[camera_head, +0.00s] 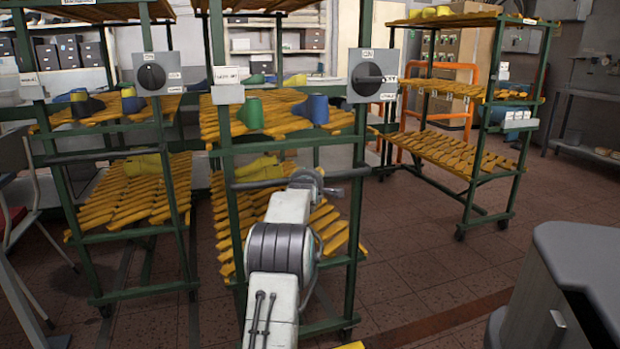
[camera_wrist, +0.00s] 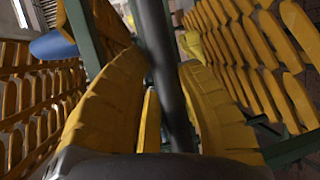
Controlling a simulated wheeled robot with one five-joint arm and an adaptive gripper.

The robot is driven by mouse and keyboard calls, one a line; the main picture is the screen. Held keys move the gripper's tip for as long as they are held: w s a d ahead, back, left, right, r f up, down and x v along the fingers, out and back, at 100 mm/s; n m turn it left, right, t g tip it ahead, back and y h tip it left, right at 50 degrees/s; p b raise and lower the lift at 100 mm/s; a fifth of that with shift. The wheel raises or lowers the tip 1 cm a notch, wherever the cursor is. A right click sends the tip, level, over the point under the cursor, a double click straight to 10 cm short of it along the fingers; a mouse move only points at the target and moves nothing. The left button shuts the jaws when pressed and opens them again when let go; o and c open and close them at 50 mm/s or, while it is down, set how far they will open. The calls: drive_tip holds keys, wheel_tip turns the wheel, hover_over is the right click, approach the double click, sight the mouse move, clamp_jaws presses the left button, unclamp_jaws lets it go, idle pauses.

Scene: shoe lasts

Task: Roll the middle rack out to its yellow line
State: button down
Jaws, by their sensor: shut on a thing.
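The middle rack (camera_head: 225,160) has a green frame and slatted yellow shelves holding green, blue and yellow shoe lasts. A grey push bar (camera_head: 345,173) runs across its front. My gripper (camera_head: 306,182) is at this bar. In the wrist view, my gripper (camera_wrist: 165,85) has a yellow finger on either side of the dark bar (camera_wrist: 162,60) and is shut on it. A small yellow patch (camera_head: 350,346) shows on the floor at the bottom edge; I cannot tell if it is the rack's line.
A similar rack (camera_head: 170,180) stands close on the left. Another rack (camera_head: 495,140) stands at the right, with an orange frame (camera_head: 470,95) behind it. A grey box-like body (camera_head: 580,270) fills the lower right. Brown tiled floor (camera_head: 420,260) is open between.

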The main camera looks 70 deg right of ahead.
drive_tip(key=shift+s+f, duration=0.1)
drive_tip(key=shift+f, duration=0.3)
drive_tip(key=c, duration=1.2)
unclamp_jaws()
drive_tip(key=o, duration=0.4)
drive_tip(key=shift+r, duration=0.25)
drive_tip(key=shift+a+r, duration=0.1)
drive_tip(key=shift+a, duration=0.05)
drive_tip(key=v, duration=1.1)
drive_tip(key=shift+a, duration=0.35)
drive_tip(key=shift+s, duration=0.15)
